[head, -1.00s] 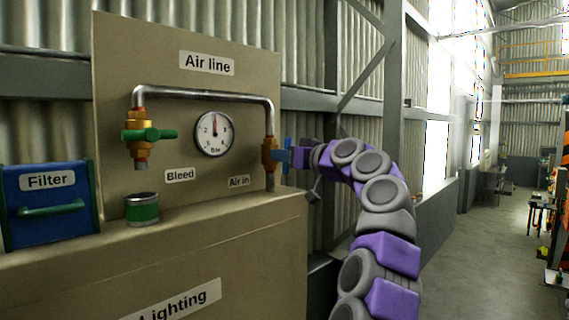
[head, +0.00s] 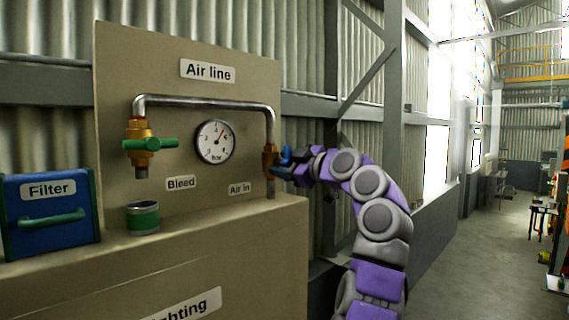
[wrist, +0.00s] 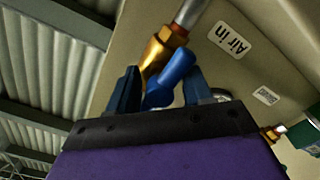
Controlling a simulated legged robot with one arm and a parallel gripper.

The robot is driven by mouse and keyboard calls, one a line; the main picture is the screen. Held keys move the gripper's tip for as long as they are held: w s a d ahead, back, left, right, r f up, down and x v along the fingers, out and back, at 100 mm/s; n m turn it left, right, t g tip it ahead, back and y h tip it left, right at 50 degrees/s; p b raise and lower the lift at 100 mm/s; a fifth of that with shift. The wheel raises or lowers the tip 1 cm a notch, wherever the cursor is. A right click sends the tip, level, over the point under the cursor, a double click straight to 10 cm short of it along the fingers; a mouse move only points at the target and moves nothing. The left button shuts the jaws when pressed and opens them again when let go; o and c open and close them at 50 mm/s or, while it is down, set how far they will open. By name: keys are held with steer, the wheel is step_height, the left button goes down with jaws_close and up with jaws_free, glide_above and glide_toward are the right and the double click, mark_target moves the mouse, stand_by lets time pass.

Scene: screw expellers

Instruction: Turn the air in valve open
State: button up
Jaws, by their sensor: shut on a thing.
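The air in valve (head: 269,158) is a brass body on the right leg of the steel pipe, above the "Air in" label (head: 240,189). Its blue handle (head: 285,153) sticks out to the right, toward my gripper (head: 288,168). In the wrist view the brass valve body (wrist: 158,52) is at the top centre, and the blue handle (wrist: 172,78) lies between the two dark fingers of my gripper (wrist: 161,90). My gripper is shut on the handle. The handle's lower end is partly hidden by the gripper. The pressure gauge (head: 215,142) needle points up and to the right.
The bleed valve (head: 140,143) with a green handle is on the pipe's left leg. A green-banded cup (head: 142,217) stands on the ledge below it. A blue filter box (head: 50,238) is at the far left. Open floor lies to the right.

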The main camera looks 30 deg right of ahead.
steer(key=shift+o, duration=0.5)
steer(key=shift+n, duration=0.5)
steer(key=o, duration=0.9)
steer(key=shift+w+d+f, duration=0.1)
steer(key=shift+w, duration=0.2)
steer(key=shift+s, duration=0.1)
steer(key=shift+s, duration=0.1)
steer(key=b+v, duration=0.2)
steer(key=v, duration=1.5)
steer(key=shift+d, duration=0.2)
